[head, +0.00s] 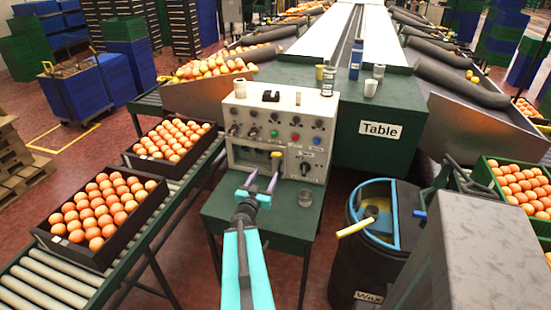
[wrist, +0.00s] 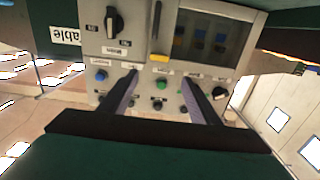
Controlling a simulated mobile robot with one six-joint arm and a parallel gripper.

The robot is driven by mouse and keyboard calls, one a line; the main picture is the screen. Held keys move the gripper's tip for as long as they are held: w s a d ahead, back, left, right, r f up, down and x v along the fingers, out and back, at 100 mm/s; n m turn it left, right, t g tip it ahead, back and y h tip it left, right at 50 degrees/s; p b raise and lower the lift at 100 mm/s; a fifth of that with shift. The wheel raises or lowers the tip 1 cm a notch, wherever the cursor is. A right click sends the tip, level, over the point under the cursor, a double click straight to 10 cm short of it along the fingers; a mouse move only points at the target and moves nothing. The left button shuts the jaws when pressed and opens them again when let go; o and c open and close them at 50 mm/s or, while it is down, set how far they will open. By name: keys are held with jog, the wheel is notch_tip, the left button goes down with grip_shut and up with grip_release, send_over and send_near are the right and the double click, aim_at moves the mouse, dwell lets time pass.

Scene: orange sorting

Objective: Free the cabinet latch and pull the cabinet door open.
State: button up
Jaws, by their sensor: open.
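The cabinet (head: 297,103) is a pale grey control box with knobs and coloured buttons on the green stand. Its door (head: 250,158) looks like a dark windowed panel low on the front and appears closed; the wrist view also shows this door (wrist: 204,38). The latch (head: 276,155) is a yellow handle beside the door's edge. It also shows as a yellow bar in the wrist view (wrist: 158,57). My gripper (head: 262,178) is open and empty in front of the cabinet, just below the latch. In the wrist view, my gripper (wrist: 160,82) has the latch just beyond its fingertips, roughly centred between them.
A glass (head: 305,197) stands on the green stand (head: 225,210) right of my gripper. A blue-rimmed waste bin (head: 350,240) is to the right. A roller conveyor (head: 50,275) with orange crates runs on the left. Bottles and cups stand on and behind the cabinet.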

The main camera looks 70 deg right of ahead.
aim_at(276, 155)
jog(key=shift+s+d+f+b, duration=0.15)
jog(key=shift+d+b, duration=0.25)
jog(key=shift+b, duration=0.55)
jog(key=shift+d+b, duration=0.35)
jog(key=shift+b, duration=0.5)
jog(key=d+b, duration=0.1)
jog(key=b, duration=0.3)
jog(key=shift+d, duration=0.15)
jog(key=shift+w+d+p, duration=0.15)
jog(key=shift+d, duration=1.7)
jog(key=shift+w+d+p, duration=0.1)
jog(key=shift+w+d, duration=0.05)
jog(key=shift+d, duration=1.65)
jog(key=shift+w+d+p, duration=0.15)
jog(key=shift+d, duration=1.7)
jog(key=shift+c, duration=0.4)
grip_shut()
jog(key=shift+a, duration=0.1)
